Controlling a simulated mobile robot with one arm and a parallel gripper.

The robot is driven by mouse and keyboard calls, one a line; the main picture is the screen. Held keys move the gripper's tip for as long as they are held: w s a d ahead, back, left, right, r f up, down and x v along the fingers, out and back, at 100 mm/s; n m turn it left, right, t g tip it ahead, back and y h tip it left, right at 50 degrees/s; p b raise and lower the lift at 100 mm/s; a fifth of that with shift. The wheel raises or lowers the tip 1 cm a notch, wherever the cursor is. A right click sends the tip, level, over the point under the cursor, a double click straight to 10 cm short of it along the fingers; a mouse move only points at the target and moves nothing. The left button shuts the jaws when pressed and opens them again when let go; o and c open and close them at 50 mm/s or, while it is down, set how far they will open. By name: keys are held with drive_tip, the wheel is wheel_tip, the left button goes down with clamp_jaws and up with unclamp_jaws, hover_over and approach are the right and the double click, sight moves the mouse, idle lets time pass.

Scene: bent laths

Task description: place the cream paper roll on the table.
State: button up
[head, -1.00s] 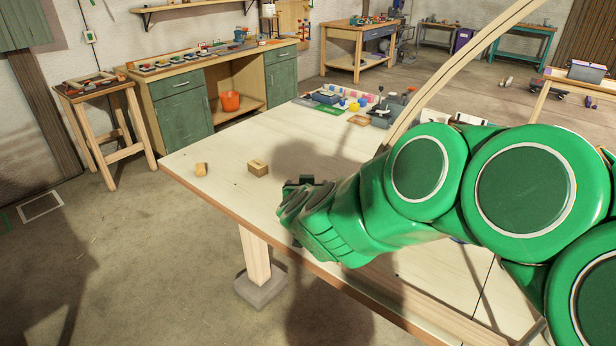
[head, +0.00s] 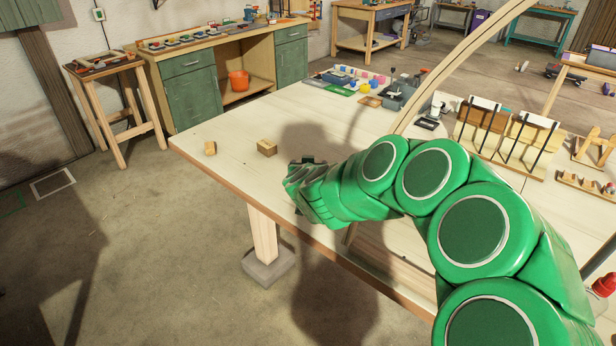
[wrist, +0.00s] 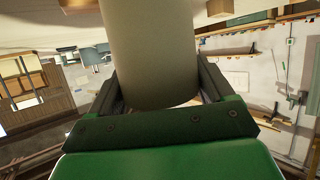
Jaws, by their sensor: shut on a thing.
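The cream paper roll (wrist: 152,50) fills the upper middle of the wrist view. My gripper (wrist: 160,88) is shut on it, with one finger on each side. In the head view my gripper (head: 303,180) is over the near left part of the pale wooden table (head: 232,128), and its height above the top is hard to tell. I cannot make out the roll in the head view; it is hidden by the gripper and arm.
Two small wooden blocks, one left (head: 210,148) and one right (head: 267,149), lie left of my gripper. A tall bent lath (head: 455,68) rises behind my arm. Clamped boards (head: 480,128) stand at right. Coloured items (head: 345,80) sit at the far edge. The table's left end is mostly clear.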

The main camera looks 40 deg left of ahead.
drive_tip(key=shift+w+a+f, duration=0.25)
drive_tip(key=shift+a+f, duration=0.1)
drive_tip(key=shift+f, duration=0.2)
drive_tip(key=shift+a+f, duration=0.1)
drive_tip(key=shift+f, duration=1.55)
drive_tip(key=o, duration=1.1)
drive_tip(key=shift+s+d+r, duration=0.45)
drive_tip(key=shift+d, duration=0.05)
drive_tip(key=v, duration=1)
drive_tip(key=shift+s, duration=0.25)
